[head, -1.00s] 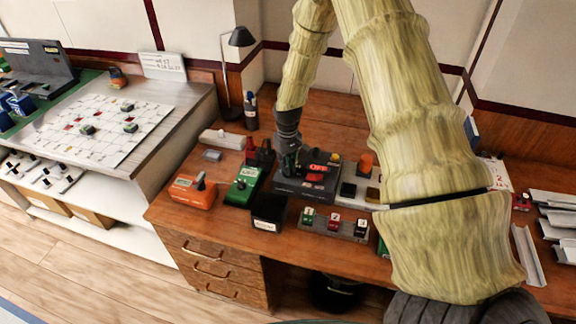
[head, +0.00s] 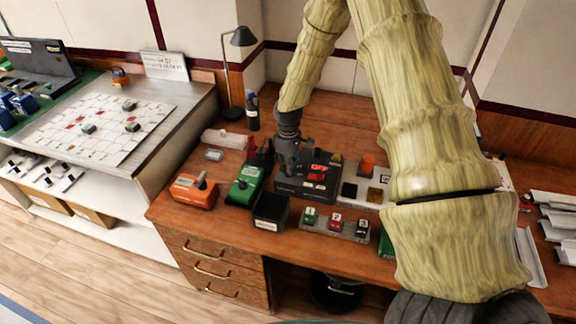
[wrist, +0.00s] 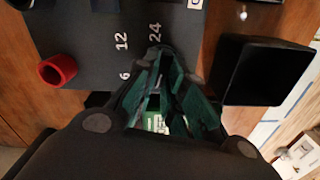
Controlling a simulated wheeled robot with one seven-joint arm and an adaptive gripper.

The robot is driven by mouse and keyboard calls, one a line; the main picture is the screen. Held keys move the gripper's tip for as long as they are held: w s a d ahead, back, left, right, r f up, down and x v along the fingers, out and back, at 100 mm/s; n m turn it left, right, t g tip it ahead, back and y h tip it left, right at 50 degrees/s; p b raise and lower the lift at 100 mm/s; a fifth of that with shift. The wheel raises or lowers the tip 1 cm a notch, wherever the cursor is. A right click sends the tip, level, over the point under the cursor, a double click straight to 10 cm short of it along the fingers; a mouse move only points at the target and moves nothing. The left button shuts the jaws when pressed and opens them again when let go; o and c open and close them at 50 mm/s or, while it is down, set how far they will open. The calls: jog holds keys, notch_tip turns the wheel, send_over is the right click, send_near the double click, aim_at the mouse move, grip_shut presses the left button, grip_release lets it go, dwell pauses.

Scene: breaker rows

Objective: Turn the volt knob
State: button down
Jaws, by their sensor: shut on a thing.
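The dark power unit (head: 306,187) stands on the wooden desk, with a red OFF display (head: 319,168) on its top. In the wrist view its dark face (wrist: 85,45) carries the white marks 6, 12 and 24. My gripper (head: 289,170) reaches down onto the unit's left part. In the wrist view its teal fingers (wrist: 165,85) close together beside the marks, nearest 24. The volt knob is hidden between the fingers, so its pointer cannot be read.
A black open bin (head: 271,211) stands close in front of the unit. A green device (head: 245,186) and an orange device (head: 195,191) are to the left. A strip with numbered switches (head: 336,223) lies in front. A red ring-shaped post (wrist: 57,70) stands near the fingers.

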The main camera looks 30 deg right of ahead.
jog(key=shift+d, duration=0.1)
jog(key=c, duration=1.5)
grip_release()
notch_tip(320, 180, up, 12)
